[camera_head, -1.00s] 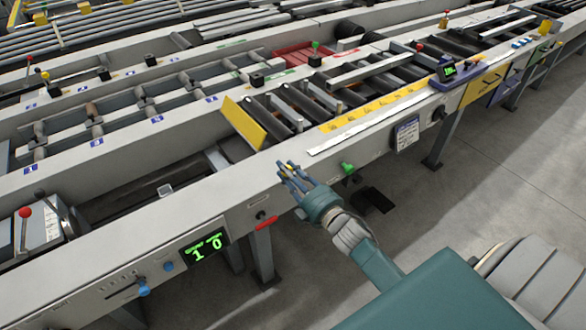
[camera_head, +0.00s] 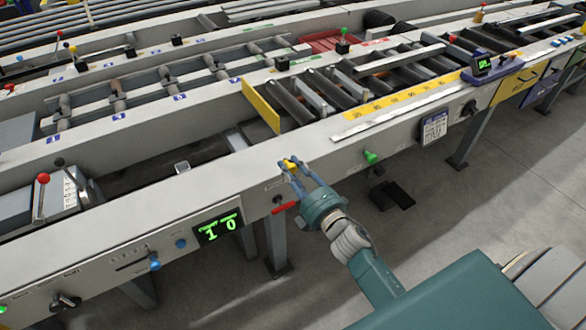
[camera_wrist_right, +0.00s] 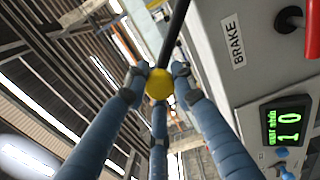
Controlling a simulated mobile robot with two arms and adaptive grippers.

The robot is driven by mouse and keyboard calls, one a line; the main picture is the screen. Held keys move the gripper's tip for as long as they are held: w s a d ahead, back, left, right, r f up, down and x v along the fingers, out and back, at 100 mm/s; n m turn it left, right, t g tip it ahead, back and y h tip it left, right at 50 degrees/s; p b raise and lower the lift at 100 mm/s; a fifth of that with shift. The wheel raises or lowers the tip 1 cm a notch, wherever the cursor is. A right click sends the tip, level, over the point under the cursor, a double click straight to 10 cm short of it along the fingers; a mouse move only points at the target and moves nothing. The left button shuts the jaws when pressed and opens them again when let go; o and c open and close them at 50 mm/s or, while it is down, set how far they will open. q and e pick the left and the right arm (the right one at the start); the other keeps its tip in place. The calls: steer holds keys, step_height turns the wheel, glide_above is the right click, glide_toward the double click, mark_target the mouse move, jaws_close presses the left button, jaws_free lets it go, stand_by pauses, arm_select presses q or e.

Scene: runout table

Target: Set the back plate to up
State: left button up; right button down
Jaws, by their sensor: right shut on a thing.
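My right gripper (camera_head: 294,169) is at the front face of the near grey frame. Its blue fingers are shut on a yellow ball knob (camera_head: 290,164). In the right wrist view the fingertips (camera_wrist_right: 157,82) close around the yellow knob (camera_wrist_right: 159,85), which sits on a black rod. A yellow plate (camera_head: 261,107) stands on edge at the left end of the near roller bed, behind and left of the gripper. I cannot tell whether this is the back plate. My left gripper is not in view.
A red handle (camera_head: 284,207) is just below the gripper, under a BRAKE label (camera_wrist_right: 234,45). A green display (camera_head: 218,228) reads 1 0. A green knob (camera_head: 371,157) sticks out to the right. A red-knobbed lever (camera_head: 42,180) stands far left. Floor is clear at right.

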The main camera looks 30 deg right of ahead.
steer(key=shift+f, duration=0.15)
steer(key=c, duration=1.4)
jaws_free()
steer(key=shift+a, duration=0.1)
steer(key=s+d, duration=0.1)
steer(key=s, duration=1.1)
steer(key=s+a+f+m+g, duration=0.1)
steer(key=s+f+m+g, duration=0.2)
steer(key=f, duration=0.7)
steer(key=s+f+m+g+h, duration=0.1)
steer(key=s+f+m+g, duration=0.15)
steer(key=f, duration=0.85)
steer(key=s+a+f+m+g, duration=0.15)
steer(key=s+f+m, duration=0.25)
steer(key=f, duration=0.6)
steer(key=s+f+m+g, duration=0.2)
steer(key=s+f+g, duration=0.1)
steer(key=s+f, duration=0.4)
steer(key=s+a+f+m+g, duration=0.1)
steer(key=s+f, duration=0.5)
steer(key=s, duration=0.7)
steer(key=s+f+m+g, duration=0.4)
steer(key=s+f+g, duration=0.2)
steer(key=s, duration=0.4)
steer(key=shift+a+f, duration=0.2)
steer(key=shift+f, duration=0.65)
